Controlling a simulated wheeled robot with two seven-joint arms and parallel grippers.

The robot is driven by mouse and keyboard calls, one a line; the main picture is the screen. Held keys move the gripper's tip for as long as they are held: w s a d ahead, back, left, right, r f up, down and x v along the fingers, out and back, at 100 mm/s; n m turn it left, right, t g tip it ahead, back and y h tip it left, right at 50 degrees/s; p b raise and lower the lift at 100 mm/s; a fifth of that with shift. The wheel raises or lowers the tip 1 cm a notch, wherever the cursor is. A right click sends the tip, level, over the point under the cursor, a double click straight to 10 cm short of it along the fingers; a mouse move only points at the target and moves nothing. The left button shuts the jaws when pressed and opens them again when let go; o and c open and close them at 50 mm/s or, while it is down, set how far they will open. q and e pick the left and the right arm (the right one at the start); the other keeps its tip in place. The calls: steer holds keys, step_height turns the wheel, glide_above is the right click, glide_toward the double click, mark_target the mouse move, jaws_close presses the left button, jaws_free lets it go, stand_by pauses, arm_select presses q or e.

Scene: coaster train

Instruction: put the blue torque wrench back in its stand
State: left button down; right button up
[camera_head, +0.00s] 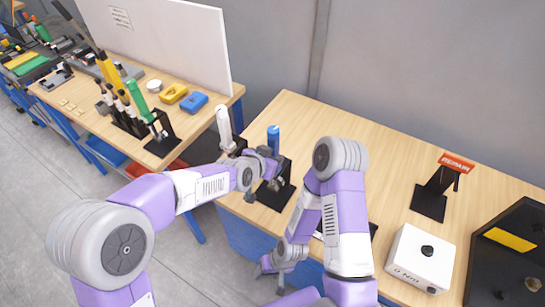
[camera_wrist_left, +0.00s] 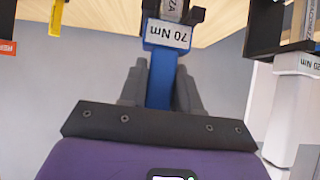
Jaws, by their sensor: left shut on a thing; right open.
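The blue torque wrench (camera_head: 273,139) stands roughly upright at the left end of the near table, blue handle up. My left gripper (camera_head: 268,163) is shut on it. In the left wrist view the blue handle (camera_wrist_left: 160,88) sits between the fingers (camera_wrist_left: 161,72), with a "70 Nm" label just beyond them. A black stand (camera_head: 275,196) is directly below the wrench in the head view. Black parts surround the wrench's far end in the wrist view; I cannot tell whether it is seated. My right gripper (camera_head: 268,265) is open and empty, low beside the table's front edge.
A white-handled wrench (camera_head: 224,128) stands close left of the blue one; its "20 Nm" label (camera_wrist_left: 312,64) shows in the wrist view. The table's back middle is clear.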

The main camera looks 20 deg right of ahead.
arm_select(q)
steer(key=shift+f, duration=0.1)
stand_by(0.3)
steer(key=c, duration=0.8)
jaws_free()
steer(key=shift+o, duration=0.4)
steer(key=shift+f, duration=0.3)
steer(key=shift+v, duration=3.9)
steer(key=s+a+f+n+g+y+b, duration=0.1)
steer(key=a+f+n+y, duration=0.15)
steer(key=a+f, duration=0.65)
steer(key=a+f+n+g+y, duration=0.1)
steer(key=a+f+n, duration=0.3)
steer(key=f, duration=0.9)
steer(key=s+a+f+n+g, duration=0.2)
steer(key=s+a+f+n, duration=0.1)
steer(key=s+a+f, duration=0.2)
steer(key=s+a+f+n+g+b, duration=0.1)
steer(key=s+a+f+n+g, duration=0.1)
steer(key=s+a+f, duration=0.4)
steer(key=s+f+n+y, duration=0.1)
steer(key=s+f, duration=0.3)
steer(key=s, duration=0.1)
steer(key=shift+s+a+f, duration=0.2)
steer(key=shift+s+a, duration=0.05)
steer(key=shift+s, duration=0.05)
